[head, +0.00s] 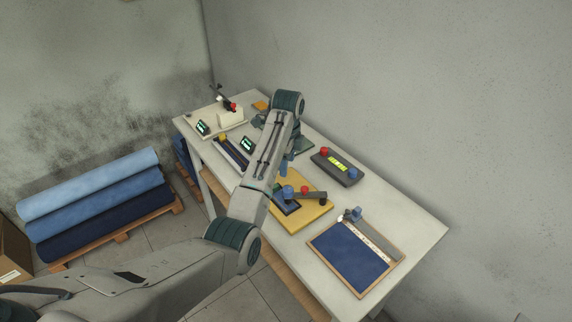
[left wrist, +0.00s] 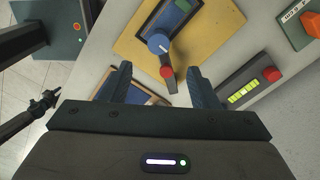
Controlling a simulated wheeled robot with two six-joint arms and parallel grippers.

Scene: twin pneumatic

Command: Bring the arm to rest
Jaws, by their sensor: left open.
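My left arm comes in from the lower left of the head view and reaches over the table (head: 400,215). My left gripper (head: 284,168) hangs under the forearm, mostly hidden by it. In the left wrist view its two fingers (left wrist: 160,82) are apart, with nothing held between them. Between and beyond them lies a yellow board (head: 318,213) carrying a device with a blue knob (left wrist: 158,43) and a lever with a red knob (left wrist: 166,72). The fingers look apart from the device, but the height is hard to judge. My right gripper does not show.
A dark box (head: 337,166) with red and blue buttons and a lit yellow strip is right of the arm. A wooden tray (head: 398,264) with a blue panel lies near the front. Other devices (head: 228,117) stand at the back. Blue rolls (head: 90,200) lie on a pallet.

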